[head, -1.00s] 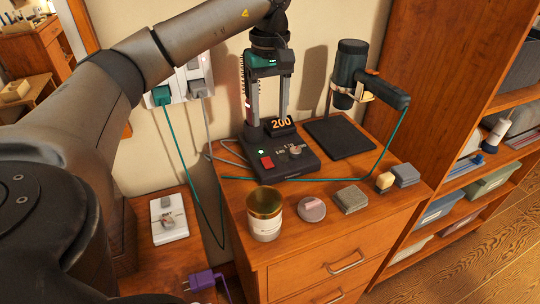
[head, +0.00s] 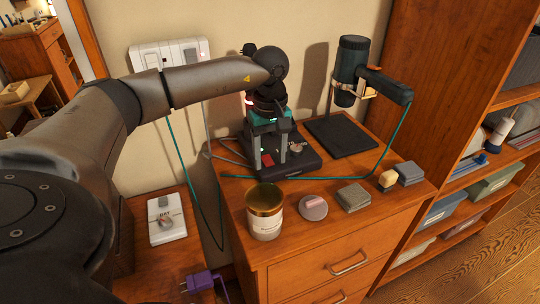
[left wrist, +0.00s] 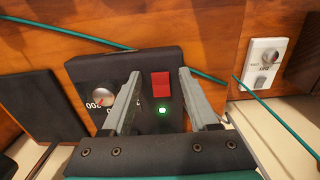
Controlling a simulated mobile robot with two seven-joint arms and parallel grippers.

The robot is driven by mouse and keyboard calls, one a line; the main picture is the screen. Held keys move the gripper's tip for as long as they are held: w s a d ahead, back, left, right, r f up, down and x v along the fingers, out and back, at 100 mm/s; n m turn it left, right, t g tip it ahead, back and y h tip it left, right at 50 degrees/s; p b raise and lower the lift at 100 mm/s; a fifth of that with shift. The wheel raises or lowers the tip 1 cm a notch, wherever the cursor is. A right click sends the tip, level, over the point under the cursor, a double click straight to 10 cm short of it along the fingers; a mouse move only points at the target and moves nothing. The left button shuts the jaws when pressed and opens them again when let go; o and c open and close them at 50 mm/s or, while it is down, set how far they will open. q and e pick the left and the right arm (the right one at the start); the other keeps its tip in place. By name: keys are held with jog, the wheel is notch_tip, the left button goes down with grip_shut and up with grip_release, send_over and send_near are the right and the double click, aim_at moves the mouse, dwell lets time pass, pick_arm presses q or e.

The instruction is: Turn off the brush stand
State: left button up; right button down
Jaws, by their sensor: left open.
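The likely brush stand is a black control base (head: 302,164) on the wooden cabinet top, with a red switch (left wrist: 161,84), a lit green light (left wrist: 162,110) and a metal knob (left wrist: 104,94). My left gripper (head: 270,160) points down over this base, open and empty. In the left wrist view its two grey fingers (left wrist: 160,72) stand on either side of the red switch. Whether they touch the base is unclear. The number display is mostly hidden in the head view. My right gripper is not in view.
Right of the base, a dark handheld device (head: 352,65) hangs on a stand with a black plate (head: 343,138). A teal cord (head: 335,177) crosses the cabinet top.

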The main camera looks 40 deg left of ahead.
pick_arm(q)
jog(key=shift+c, duration=0.3)
grip_shut()
jog(key=shift+r, duration=0.1)
jog(key=shift+w+a+g+h+p, duration=0.15)
jog(key=shift+g+h+p, duration=0.15)
jog(key=shift+h+p, duration=0.25)
jog(key=shift+a+r+g+h, duration=0.1)
jog(key=shift+a+g+h, duration=0.1)
jog(key=shift+g+h, duration=0.35)
jog(key=shift+o, duration=0.3)
grip_release()
